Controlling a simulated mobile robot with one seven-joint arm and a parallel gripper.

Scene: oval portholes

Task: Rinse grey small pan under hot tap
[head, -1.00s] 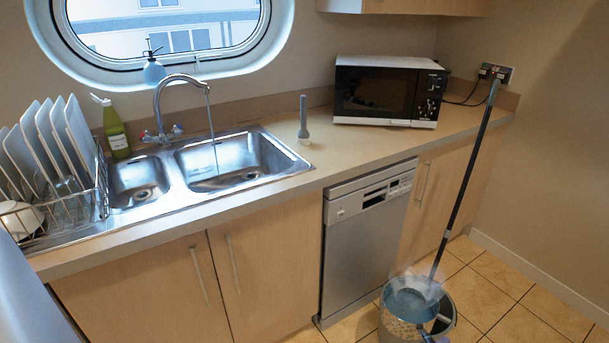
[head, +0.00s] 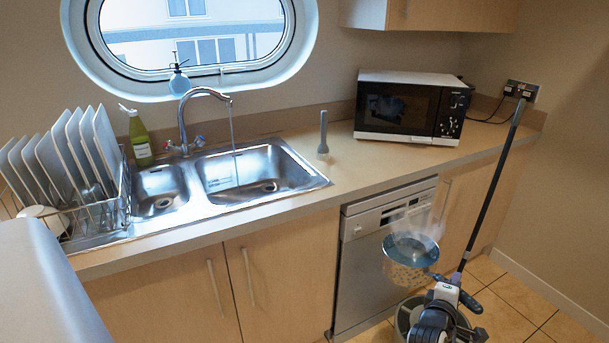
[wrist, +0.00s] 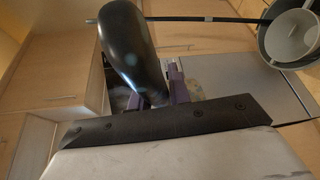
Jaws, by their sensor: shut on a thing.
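The small pan (head: 403,272) is in front of the dishwasher in the head view, above floor level. Its speckled outside is greyish, its inside bluish, and pale steam rises from it. My gripper (head: 446,290) is shut on its dark handle. In the wrist view the black handle (wrist: 128,40) sits at my gripper (wrist: 152,92); the pan's bowl is not clearly seen there. The tap (head: 205,94) is running, its thin stream falling into the large right basin (head: 270,170) of the steel sink. The pan is well right of and below the sink.
A bucket (head: 404,322) with a long-handled mop (head: 492,190) stands on the floor behind my arm. A grey brush (head: 323,135) stands on the counter by the sink. A microwave (head: 405,105) is at right, a dish rack (head: 125,205) at left. A small basin (head: 160,188) adjoins the large one.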

